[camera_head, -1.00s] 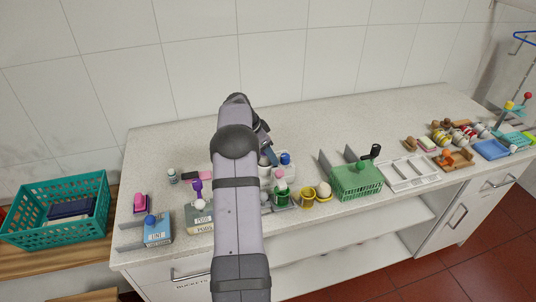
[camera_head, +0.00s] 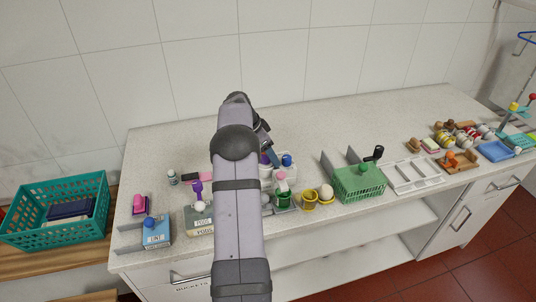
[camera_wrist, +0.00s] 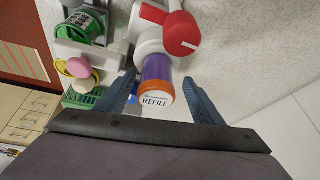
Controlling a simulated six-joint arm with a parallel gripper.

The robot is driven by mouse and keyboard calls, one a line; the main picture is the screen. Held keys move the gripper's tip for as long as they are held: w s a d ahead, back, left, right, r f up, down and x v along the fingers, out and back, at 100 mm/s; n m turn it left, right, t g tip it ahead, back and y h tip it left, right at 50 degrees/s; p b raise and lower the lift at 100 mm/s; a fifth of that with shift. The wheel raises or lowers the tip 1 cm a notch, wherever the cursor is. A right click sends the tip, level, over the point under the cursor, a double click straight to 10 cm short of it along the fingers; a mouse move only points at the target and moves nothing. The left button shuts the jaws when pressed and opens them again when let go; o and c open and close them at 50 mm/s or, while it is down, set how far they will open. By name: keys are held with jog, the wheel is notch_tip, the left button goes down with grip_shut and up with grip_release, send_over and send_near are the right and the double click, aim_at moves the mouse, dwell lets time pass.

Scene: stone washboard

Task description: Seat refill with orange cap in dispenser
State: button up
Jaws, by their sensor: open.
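The refill (camera_wrist: 157,78) has a purple body and an orange-rimmed end marked REFILL, which faces the wrist camera. It stands between my gripper's (camera_wrist: 159,84) spread blue fingers, with a visible gap on the left finger's side. Its far end meets a white cylinder (camera_wrist: 150,42), which seems to be part of the dispenser; I cannot tell how deep it sits. In the head view a purple piece (camera_head: 265,158) shows beside my gripper (camera_head: 270,150), above white parts (camera_head: 266,172). My arm hides much of this area.
A white part with a red cap (camera_wrist: 181,34) is close by the refill. A green labelled cup (camera_wrist: 80,27) and yellow cup (camera_head: 309,201) stand nearby. A green basket (camera_head: 359,184) is to the right, a blue box (camera_head: 157,233) to the left. The counter's back is clear.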

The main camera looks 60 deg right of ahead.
jog(key=shift+s+a+f+y, duration=0.15)
jog(key=shift+a+f, duration=0.15)
jog(key=shift+f, duration=0.15)
jog(key=shift+s+a+f+y, duration=0.15)
jog(key=shift+a+f, duration=0.15)
jog(key=shift+f, duration=0.15)
jog(key=b+v, duration=0.1)
jog(key=v, duration=0.4)
jog(key=b+v, duration=0.1)
jog(key=v, duration=0.1)
jog(key=shift+w+d+r+b, duration=0.15)
jog(key=shift+d+r+b, duration=0.1)
jog(key=shift+d+b, duration=0.1)
jog(key=shift+w+r+h, duration=0.15)
jog(key=shift+r+h, duration=0.25)
jog(key=shift+r, duration=0.35)
